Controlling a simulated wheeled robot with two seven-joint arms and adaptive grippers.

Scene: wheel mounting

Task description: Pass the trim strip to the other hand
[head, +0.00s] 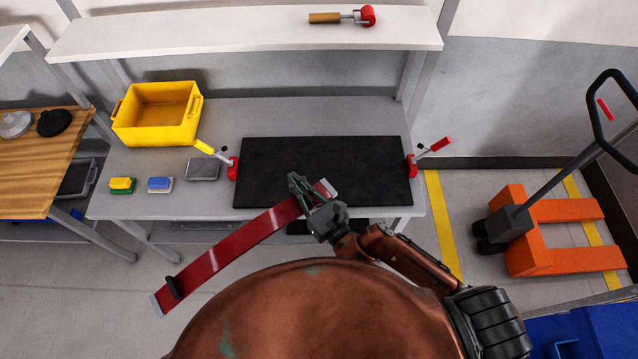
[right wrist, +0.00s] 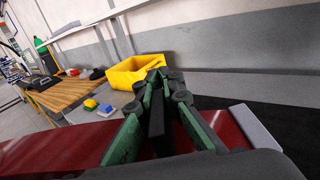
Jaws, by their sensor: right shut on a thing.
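The trim strip (head: 228,247) is long, flat and dark red with pale ends and a black piece near its lower left end. It slants in front of the table from lower left up to the right. My right gripper (head: 304,193) is shut on it near its upper right end, above the front edge of the black mat. In the right wrist view the strip (right wrist: 58,148) passes on both sides of the gripper's green fingers (right wrist: 157,100), with a black piece between them. My left gripper is in neither view.
The grey table bears a black mat (head: 330,160) between two red clamps (head: 233,168), a yellow bin (head: 158,112), sponges (head: 160,184) and a grey block (head: 203,169). A shelf with a red roller (head: 366,16) hangs behind. An orange pallet jack (head: 540,235) stands right.

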